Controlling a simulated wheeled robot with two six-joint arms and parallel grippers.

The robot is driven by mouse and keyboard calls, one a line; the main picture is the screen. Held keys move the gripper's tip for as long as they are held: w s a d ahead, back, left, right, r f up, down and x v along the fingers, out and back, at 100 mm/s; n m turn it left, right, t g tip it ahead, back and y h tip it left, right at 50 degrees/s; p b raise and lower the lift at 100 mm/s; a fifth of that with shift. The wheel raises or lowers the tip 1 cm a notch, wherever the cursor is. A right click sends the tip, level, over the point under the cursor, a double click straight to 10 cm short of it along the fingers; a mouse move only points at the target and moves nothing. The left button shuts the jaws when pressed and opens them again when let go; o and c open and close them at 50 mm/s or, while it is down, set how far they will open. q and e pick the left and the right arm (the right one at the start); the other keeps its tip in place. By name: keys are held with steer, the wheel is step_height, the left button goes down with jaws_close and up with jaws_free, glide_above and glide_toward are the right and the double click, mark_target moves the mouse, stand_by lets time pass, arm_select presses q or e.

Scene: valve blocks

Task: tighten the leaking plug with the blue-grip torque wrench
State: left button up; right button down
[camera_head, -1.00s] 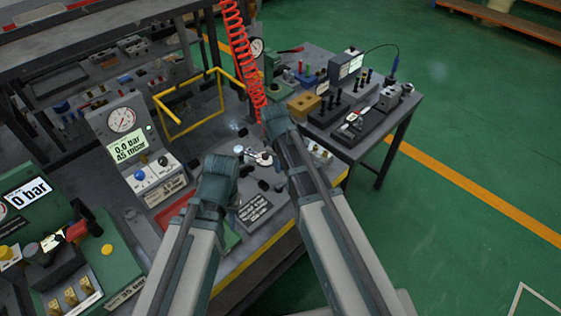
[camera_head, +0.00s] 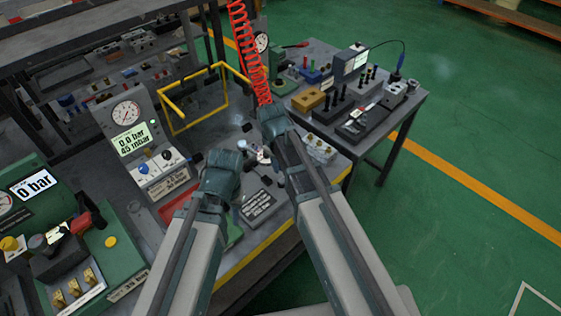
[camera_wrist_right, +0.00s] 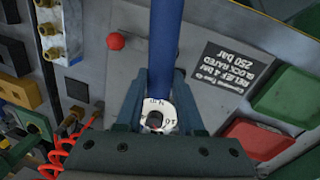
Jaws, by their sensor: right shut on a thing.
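My right gripper (camera_wrist_right: 155,98) is shut on the blue-grip torque wrench (camera_wrist_right: 164,45). The blue shaft runs up out of the right wrist view. A pale end piece with dark printing sits between the fingers. In the head view my right arm reaches over the bench, and its fingers and the wrench are hard to make out. My left gripper (camera_head: 222,178) hangs over the bench beside the printed plate; its fingertips are mostly hidden, so I cannot tell its opening. Bright metal parts (camera_head: 264,155) lie between the two arms. I cannot identify the leaking plug.
A gauge panel (camera_head: 127,113) reading 0.0 bar stands behind left. A green test unit (camera_head: 122,255) is at left. A red coiled hose (camera_head: 245,50) hangs near my right arm. A side table (camera_head: 395,118) holds tools and blocks. The right wrist view shows a red knob (camera_wrist_right: 116,41) near the wrench.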

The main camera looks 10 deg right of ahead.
steer(key=shift+s+a, duration=0.15)
steer(key=shift+w+d+n, duration=0.8)
steer(key=shift+w+d, duration=0.1)
steer(key=shift+w, duration=0.05)
steer(key=shift+r, duration=0.2)
stand_by(0.4)
steer(key=shift+r+p, duration=0.45)
steer(key=shift+p, duration=0.2)
